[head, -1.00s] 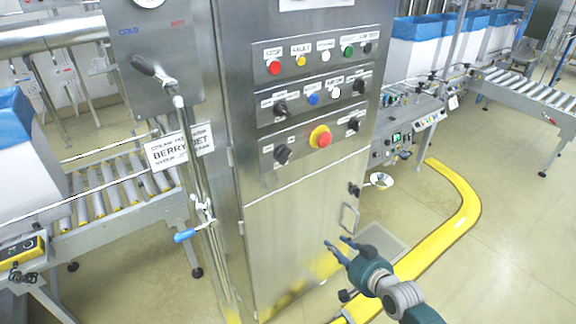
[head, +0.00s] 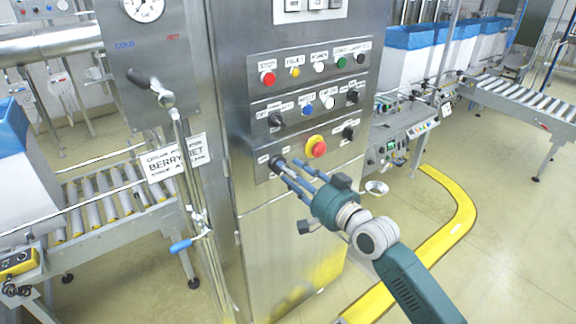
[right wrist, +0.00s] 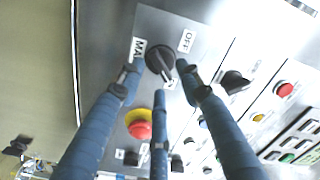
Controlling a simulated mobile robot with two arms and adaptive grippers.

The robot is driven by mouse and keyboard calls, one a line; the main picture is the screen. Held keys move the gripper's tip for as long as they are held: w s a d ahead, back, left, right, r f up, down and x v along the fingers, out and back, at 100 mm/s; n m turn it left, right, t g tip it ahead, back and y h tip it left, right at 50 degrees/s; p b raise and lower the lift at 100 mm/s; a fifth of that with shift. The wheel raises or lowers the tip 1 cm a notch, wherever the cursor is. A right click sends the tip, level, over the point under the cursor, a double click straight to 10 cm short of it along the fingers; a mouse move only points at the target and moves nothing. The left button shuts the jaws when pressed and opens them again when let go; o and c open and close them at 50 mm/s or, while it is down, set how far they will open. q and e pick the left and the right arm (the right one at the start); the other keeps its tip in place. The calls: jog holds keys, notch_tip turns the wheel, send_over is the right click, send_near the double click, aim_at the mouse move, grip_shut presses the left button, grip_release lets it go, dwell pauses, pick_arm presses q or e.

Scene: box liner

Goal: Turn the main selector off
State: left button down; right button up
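The main selector is a black rotary knob at the lower left of the steel cabinet's control panel. It shows in the right wrist view (right wrist: 157,58), between a label starting "MAI" and an "OFF" label (right wrist: 186,40). Its grip bar slants toward a small, partly hidden label, not toward "OFF". In the head view the knob (head: 276,162) is partly covered by fingers. My right gripper (head: 284,172) has its blue fingers up at the knob. In the right wrist view the open fingers (right wrist: 160,76) straddle it; contact is unclear. My left gripper is out of view.
A red emergency button on a yellow ring (head: 318,148) sits just right of the selector. Other black selectors (head: 275,119) and coloured buttons sit above. A yellow floor rail (head: 452,215) curves at right.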

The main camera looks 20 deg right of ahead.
jog(key=shift+x, duration=0.9)
jog(key=shift+c, duration=0.5)
grip_shut()
jog(key=shift+n, duration=0.3)
jog(key=n, duration=0.5)
jog(key=n+p, duration=0.1)
jog(key=n, duration=1.1)
jog(key=shift+s+a+r+p, duration=0.2)
jog(key=shift+a+r+p, duration=0.1)
jog(key=shift+a, duration=0.05)
jog(key=shift+n, duration=0.3)
